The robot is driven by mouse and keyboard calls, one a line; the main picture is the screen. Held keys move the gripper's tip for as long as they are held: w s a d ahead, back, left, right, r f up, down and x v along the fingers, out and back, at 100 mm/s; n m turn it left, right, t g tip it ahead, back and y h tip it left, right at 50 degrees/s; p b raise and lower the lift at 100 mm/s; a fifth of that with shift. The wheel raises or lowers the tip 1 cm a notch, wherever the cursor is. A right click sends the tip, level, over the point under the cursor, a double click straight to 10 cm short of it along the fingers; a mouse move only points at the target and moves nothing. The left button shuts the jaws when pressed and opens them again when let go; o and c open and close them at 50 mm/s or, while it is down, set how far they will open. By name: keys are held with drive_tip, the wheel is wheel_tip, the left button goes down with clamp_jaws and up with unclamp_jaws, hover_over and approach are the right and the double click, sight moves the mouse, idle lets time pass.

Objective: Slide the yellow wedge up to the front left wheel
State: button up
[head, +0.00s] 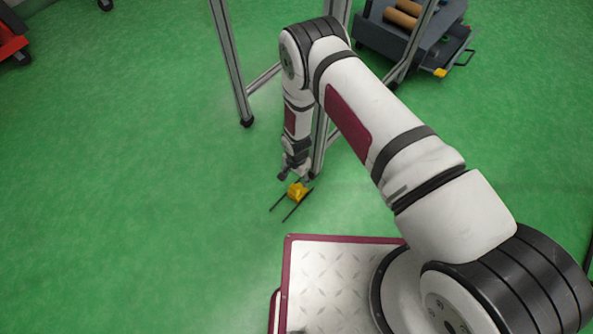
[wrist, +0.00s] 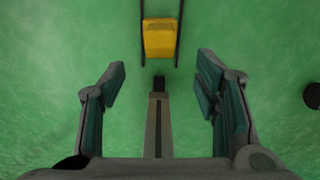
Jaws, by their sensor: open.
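The yellow wedge (head: 297,191) lies on the green floor with two thin dark rods along its sides. In the wrist view the wedge (wrist: 160,40) is at the top centre, ahead of the fingertips and not between them. My gripper (head: 292,174) points down, close behind the wedge in the head view. In the wrist view my gripper (wrist: 160,76) is open, with nothing held. The front left wheel cannot be singled out. A black foot or wheel (head: 246,121) ends one leg of the metal frame. The frame's nearer leg is partly hidden by my arm.
The metal frame (head: 231,60) stands around my forearm. A grey cart (head: 378,33) with brown rolls and a yellow piece (head: 440,72) is at the upper right. A grey bar (wrist: 158,125) with a dark end lies between my fingers in view.

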sight(296, 185)
wheel_tip(296, 185, down, 8)
drive_tip(key=b, duration=0.3)
drive_tip(key=shift+f, duration=0.15)
clamp_jaws()
drive_tip(key=shift+w+d+b, duration=0.6)
drive_tip(key=shift+w+d, duration=0.2)
drive_tip(key=shift+w, duration=0.25)
drive_tip(key=shift+w+d, duration=0.25)
drive_tip(key=shift+w, duration=0.15)
idle(0.4)
unclamp_jaws()
